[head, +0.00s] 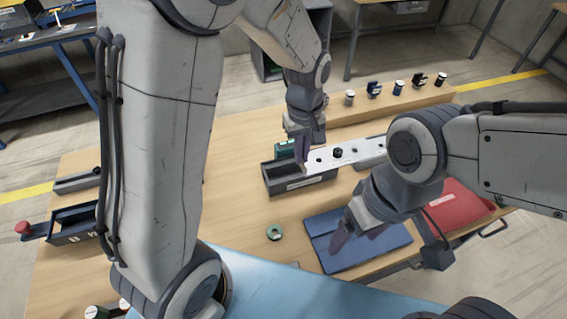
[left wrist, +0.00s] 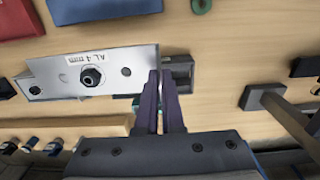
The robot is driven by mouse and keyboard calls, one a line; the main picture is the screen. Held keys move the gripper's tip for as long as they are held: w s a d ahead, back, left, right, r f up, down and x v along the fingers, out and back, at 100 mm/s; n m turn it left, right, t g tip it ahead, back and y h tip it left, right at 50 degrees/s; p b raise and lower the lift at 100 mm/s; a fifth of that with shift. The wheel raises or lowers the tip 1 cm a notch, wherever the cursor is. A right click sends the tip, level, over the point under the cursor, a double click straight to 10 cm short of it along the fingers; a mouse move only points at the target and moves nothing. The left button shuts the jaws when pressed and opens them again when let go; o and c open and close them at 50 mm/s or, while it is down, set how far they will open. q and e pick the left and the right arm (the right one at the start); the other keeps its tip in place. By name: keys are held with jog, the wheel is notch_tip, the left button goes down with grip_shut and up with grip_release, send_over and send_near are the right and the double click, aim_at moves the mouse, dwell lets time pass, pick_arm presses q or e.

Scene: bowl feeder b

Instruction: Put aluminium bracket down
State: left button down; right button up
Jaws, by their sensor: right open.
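The aluminium bracket (head: 340,155) is a long silver plate with holes and a black knob. In the left wrist view the bracket (left wrist: 125,60) carries a label reading "AL 4 mm". My left gripper (head: 303,150) points down at its left end; in the left wrist view the fingers (left wrist: 160,85) are close together with a bright sliver of its end between them. The bracket lies level over a dark open-topped block (head: 295,183) and a grey block (head: 370,158); I cannot tell whether it touches them. My right gripper (head: 355,230) is open and empty over a blue mat.
The blue mat (head: 325,222) and a red mat (head: 460,205) lie at the front right. A green ring (head: 274,232) is on bare wood. Several small parts (head: 398,88) stand on a raised wooden ledge behind. Dark trays (head: 75,223) are at the left.

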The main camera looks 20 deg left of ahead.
pick_arm(q)
jog(key=w+a+f+p, duration=0.1)
jog(key=a+f, duration=0.2)
jog(key=w+a+f+p, duration=0.1)
jog(key=a+f+p, duration=0.1)
jog(key=a+f, duration=0.1)
jog(key=w+a+f+p, duration=0.1)
jog(key=a+f, duration=0.3)
jog(key=shift+f, duration=0.2)
jog(key=shift+f, duration=0.65)
jog(key=c, duration=1.1)
grip_release()
jog(key=shift+o, duration=0.2)
jog(key=shift+r, duration=0.1)
